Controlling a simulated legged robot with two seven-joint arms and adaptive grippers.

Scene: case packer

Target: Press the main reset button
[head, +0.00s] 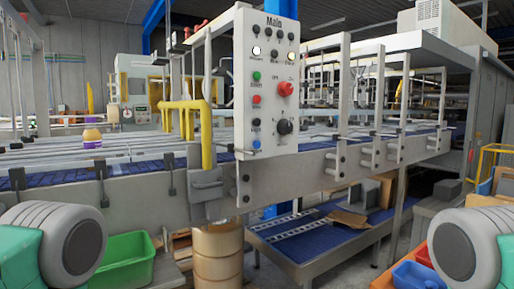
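The white control panel (271,110), headed "Main", stands upright ahead of me, just right of the picture's middle. Its left column has a green button (257,76), a red button (257,100), a dark button (256,122) and a blue button (257,144). To their right are a large red knob (285,89) and a black rotary switch (285,127). Two lamps near the top glow white. The small labels are too blurred to tell which button is the reset. Only upper parts of my arms show at the bottom corners; neither gripper is in view.
A conveyor (120,170) with a metal frame runs across behind the panel. Yellow pipe (206,130) stands just left of the panel. A green bin (125,262), a barrel (218,255) and a lower blue conveyor (310,240) are below. Blue bins (415,277) sit at lower right.

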